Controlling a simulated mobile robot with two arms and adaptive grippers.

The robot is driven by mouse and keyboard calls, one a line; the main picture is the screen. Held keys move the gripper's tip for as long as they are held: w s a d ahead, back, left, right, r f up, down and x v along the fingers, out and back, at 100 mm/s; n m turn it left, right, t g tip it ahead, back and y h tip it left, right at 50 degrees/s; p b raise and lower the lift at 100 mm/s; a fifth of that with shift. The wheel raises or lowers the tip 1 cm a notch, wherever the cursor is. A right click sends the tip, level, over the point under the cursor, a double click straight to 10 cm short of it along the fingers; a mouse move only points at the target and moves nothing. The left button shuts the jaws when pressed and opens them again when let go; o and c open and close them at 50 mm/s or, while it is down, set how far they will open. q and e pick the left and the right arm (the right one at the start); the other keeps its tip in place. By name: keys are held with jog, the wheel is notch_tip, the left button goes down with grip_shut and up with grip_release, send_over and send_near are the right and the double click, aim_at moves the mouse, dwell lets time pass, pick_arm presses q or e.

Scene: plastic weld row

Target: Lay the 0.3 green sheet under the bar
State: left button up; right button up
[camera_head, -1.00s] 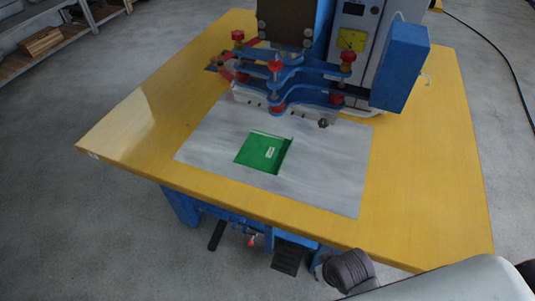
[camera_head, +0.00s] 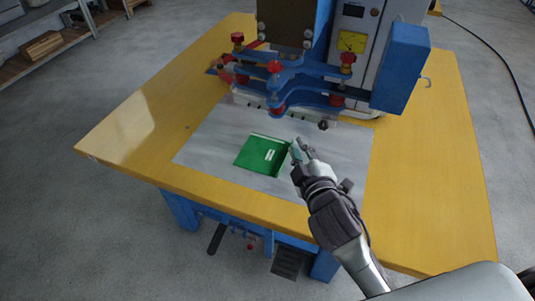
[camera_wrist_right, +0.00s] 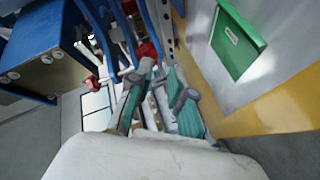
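My right gripper (camera_head: 299,146) is just right of the sheet in the head view. Its teal-padded fingers (camera_wrist_right: 158,90) stand apart with nothing held between them. Whether a finger touches the sheet cannot be told. My left gripper is not in view.
The blue press head with red knobs (camera_head: 275,67) stands over the back of the plate. A blue box (camera_head: 402,68) hangs at its right. The yellow table (camera_head: 425,170) is clear on the left and right. Pedals (camera_head: 288,262) sit below the front edge.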

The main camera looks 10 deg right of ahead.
jog(key=w+a+r+n+t+y, duration=0.3)
jog(key=a+r+n+y, duration=1.15)
jog(key=n, duration=0.55)
jog(key=s+a+n+g+y, duration=0.4)
jog(key=a+n+g+y, duration=0.3)
jog(key=n+g, duration=0.65)
jog(key=n+g+h, duration=0.4)
jog(key=n+h, duration=1.3)
jog(key=h, duration=0.4)
send_near(283, 162)
notch_tip(283, 162, down, 4)
jog(key=shift+w+a+r+t+p, duration=0.1)
jog(key=shift+a+r+t+p, duration=0.05)
jog(key=shift+t+p, duration=0.15)
jog(key=shift+w+f+p, duration=0.15)
jog(key=shift+f+p, duration=0.05)
jog(key=shift+f, duration=0.7)
jog(key=shift+w+f+p, duration=0.2)
jog(key=shift+f, duration=0.7)
jog(key=shift+w+f+p, duration=0.15)
jog(key=shift+f+p, duration=0.05)
jog(key=shift+f, duration=0.7)
grip_shut()
